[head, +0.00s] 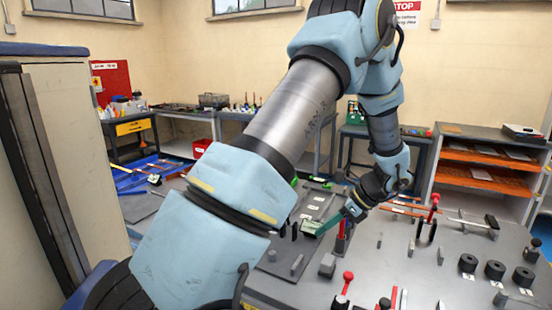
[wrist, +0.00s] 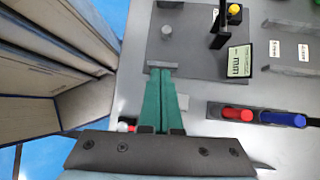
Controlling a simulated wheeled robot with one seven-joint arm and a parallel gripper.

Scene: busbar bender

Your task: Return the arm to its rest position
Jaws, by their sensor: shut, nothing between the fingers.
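My arm reaches from the lower left of the head view up and over to the bench. My gripper (head: 338,222) points down and left, low over the grey bench (head: 385,262). In the wrist view the two green fingers of my gripper (wrist: 161,72) lie side by side, shut with nothing between them. Their tips overlap the near edge of a dark grey plate (wrist: 190,55) in that view. I cannot tell whether they touch it.
A small display marked mm (wrist: 239,61) stands close to the fingers. Red (wrist: 238,114) and blue (wrist: 283,119) handles lie in a dark holder. Red-knobbed levers (head: 435,200) and black rolls (head: 494,270) stand on the bench. A tall cabinet (head: 85,170) is at left.

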